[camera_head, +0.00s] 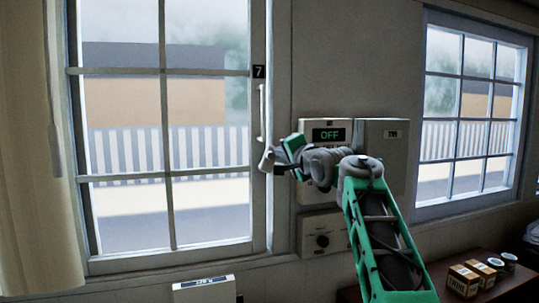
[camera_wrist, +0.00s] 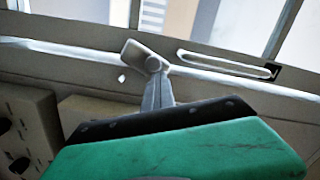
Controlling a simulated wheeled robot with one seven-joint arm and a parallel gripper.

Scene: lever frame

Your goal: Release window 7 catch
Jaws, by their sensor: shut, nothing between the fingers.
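Window 7 (camera_head: 165,75) is the large left window, marked by a black "7" plate (camera_head: 259,71) on its right frame. A pale grey catch (camera_head: 266,160) sits on that frame below a slim white handle (camera_head: 262,113). In the wrist view the catch (camera_wrist: 138,53) is a short tilted plate with a round pivot, and the handle (camera_wrist: 225,65) lies to its right. My gripper (camera_wrist: 157,88) is shut and empty, its grey fingers pointing at the catch. The fingertips overlap the pivot end; I cannot tell whether they touch. The head view shows my gripper (camera_head: 279,168) just right of the catch.
A wall box with a green "OFF" display (camera_head: 328,135) is behind my arm, with a plain box (camera_head: 395,130) beside it and a dial box (camera_head: 322,236) below. A second window (camera_head: 470,110) is at right. Small boxes (camera_head: 463,279) stand on a brown surface, lower right. A curtain (camera_head: 35,190) hangs left.

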